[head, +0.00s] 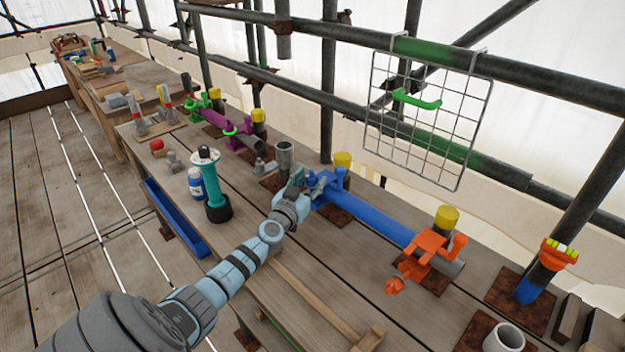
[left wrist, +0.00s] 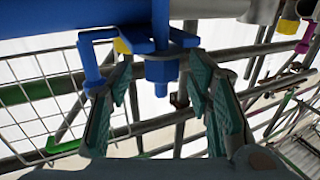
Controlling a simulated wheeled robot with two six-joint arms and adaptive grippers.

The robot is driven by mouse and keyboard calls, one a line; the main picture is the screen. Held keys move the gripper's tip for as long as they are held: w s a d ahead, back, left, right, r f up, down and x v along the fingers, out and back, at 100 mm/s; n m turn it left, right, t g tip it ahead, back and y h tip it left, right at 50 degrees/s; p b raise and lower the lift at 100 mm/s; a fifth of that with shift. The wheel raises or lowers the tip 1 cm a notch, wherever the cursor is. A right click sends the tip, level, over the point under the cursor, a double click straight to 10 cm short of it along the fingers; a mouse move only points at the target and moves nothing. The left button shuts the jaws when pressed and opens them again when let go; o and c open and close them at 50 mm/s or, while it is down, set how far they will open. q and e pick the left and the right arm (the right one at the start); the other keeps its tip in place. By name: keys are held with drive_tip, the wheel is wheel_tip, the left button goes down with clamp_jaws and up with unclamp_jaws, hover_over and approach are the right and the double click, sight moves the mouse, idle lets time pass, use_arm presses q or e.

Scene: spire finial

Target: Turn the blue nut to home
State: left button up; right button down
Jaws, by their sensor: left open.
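A blue clamp (head: 325,185) sits at the left end of a blue tube (head: 370,222) on the bench. In the left wrist view the blue nut (left wrist: 162,72) hangs below the blue clamp body, with a short stud under it. A blue arm with a bolt (left wrist: 92,66) stands to its left. My left gripper (head: 298,178) is at the clamp's near left side, open. In the left wrist view its teal fingers (left wrist: 162,82) stand on either side of the nut, with gaps showing. I cannot tell how deep the nut lies between them. My right gripper is not in view.
An orange clamp (head: 430,252) holds the tube's right end. A teal tool (head: 212,185) and a blue bottle (head: 196,181) stand left of my arm. A grey cup (head: 284,157) is just behind the gripper. A wire grid (head: 425,125) hangs from the scaffold rail behind.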

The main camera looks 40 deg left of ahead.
use_arm(q)
drive_tip(key=shift+x, duration=0.9)
clamp_jaws()
drive_tip(key=shift+f+m+h+b, duration=0.25)
drive_tip(key=shift+h+b, duration=0.25)
drive_tip(key=shift+b, duration=0.35)
drive_tip(key=m+h+b, duration=0.2)
drive_tip(key=h+b, duration=0.1)
drive_tip(key=b, duration=0.1)
drive_tip(key=shift+f+m+t+h, duration=0.1)
drive_tip(key=shift+m+t+h, duration=0.2)
drive_tip(key=shift+m+t, duration=0.1)
drive_tip(key=m+h, duration=0.1)
drive_tip(key=h, duration=0.1)
drive_tip(key=m+h+b, duration=0.1)
drive_tip(key=shift+a+r+h, duration=0.1)
drive_tip(key=shift+r+h, duration=0.15)
drive_tip(key=shift+h, duration=0.15)
drive_tip(key=m+g+h+b, duration=0.1)
drive_tip(key=m+h+b, duration=0.1)
drive_tip(key=b, duration=0.2)
drive_tip(key=m+h+b, duration=0.1)
drive_tip(key=h+b, duration=0.2)
drive_tip(key=b, duration=0.1)
drive_tip(key=shift+f+m+g+b, duration=0.15)
drive_tip(key=shift+m+g+b, duration=0.2)
drive_tip(key=shift+g, duration=0.05)
drive_tip(key=shift+h+b, duration=0.3)
drive_tip(key=shift+b, duration=0.15)
